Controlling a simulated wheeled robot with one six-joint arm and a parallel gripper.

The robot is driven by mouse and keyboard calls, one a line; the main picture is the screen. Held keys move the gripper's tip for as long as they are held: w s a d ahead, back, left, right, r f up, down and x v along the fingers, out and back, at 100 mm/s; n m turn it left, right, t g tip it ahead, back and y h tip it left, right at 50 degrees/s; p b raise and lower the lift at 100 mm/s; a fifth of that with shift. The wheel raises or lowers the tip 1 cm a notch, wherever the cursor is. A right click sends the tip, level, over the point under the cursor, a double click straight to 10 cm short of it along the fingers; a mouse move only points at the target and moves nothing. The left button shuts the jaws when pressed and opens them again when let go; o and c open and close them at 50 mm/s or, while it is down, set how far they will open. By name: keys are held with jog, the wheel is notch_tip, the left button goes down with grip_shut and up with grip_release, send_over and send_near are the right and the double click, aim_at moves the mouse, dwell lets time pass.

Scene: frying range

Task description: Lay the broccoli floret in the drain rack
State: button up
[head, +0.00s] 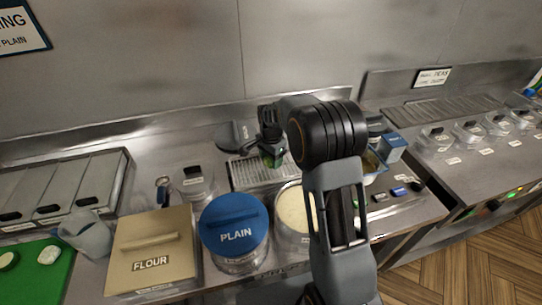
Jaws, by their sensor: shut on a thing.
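My gripper (272,148) is above the drain rack, shut on the broccoli floret (274,159). The floret is small and green and hangs at the gripper's lower end, partly hidden by it. The drain rack (248,178) is a pale slatted metal rack set in the counter behind the blue-lidded tub. My arm covers the rack's right part. Whether the floret touches the rack I cannot tell.
In front stand a blue-lidded PLAIN tub (235,225), a FLOUR box (152,252) and an open tub of pale batter (293,210). A clear lidded jar (194,184) stands left of the rack. A blue box (392,147) is to the right.

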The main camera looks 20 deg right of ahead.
jog(key=shift+f, duration=0.4)
jog(key=o, duration=0.8)
